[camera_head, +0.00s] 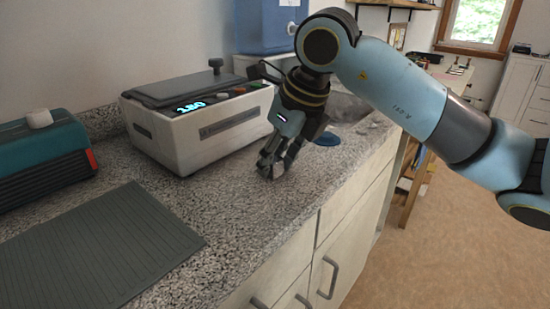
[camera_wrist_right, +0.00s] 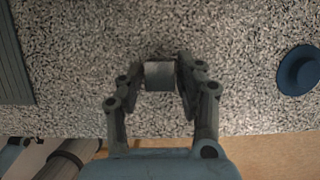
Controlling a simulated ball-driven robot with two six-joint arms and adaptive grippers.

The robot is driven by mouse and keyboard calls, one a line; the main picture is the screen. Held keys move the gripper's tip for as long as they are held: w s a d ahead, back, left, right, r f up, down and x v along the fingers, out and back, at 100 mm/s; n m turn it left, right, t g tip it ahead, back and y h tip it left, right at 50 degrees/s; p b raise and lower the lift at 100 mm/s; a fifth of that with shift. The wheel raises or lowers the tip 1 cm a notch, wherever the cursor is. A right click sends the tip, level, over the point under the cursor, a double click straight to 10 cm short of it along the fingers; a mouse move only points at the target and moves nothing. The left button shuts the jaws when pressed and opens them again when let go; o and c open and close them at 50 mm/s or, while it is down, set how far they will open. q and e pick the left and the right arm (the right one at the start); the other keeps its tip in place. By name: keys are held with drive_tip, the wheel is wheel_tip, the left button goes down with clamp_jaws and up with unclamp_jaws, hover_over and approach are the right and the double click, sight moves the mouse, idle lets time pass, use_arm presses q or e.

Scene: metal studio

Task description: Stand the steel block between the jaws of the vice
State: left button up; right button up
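The steel block (camera_wrist_right: 160,76) is a small grey block on the speckled counter in the right wrist view. It sits between the two fingertips of my right gripper (camera_wrist_right: 161,72), with a finger against each side. In the head view my right gripper (camera_head: 271,168) points down at the counter, in front of the white device, and its fingers hide most of the block. I cannot make out a vice in either view. My left gripper is not in view.
A white device with a lit display (camera_head: 195,125) stands close behind my right gripper. A teal device (camera_head: 40,160) and a grey ribbed mat (camera_head: 95,250) are at the left. A blue round object (camera_wrist_right: 300,70) lies right of the gripper. The counter's front edge is near.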

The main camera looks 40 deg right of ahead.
drive_tip(key=shift+o, duration=1.1)
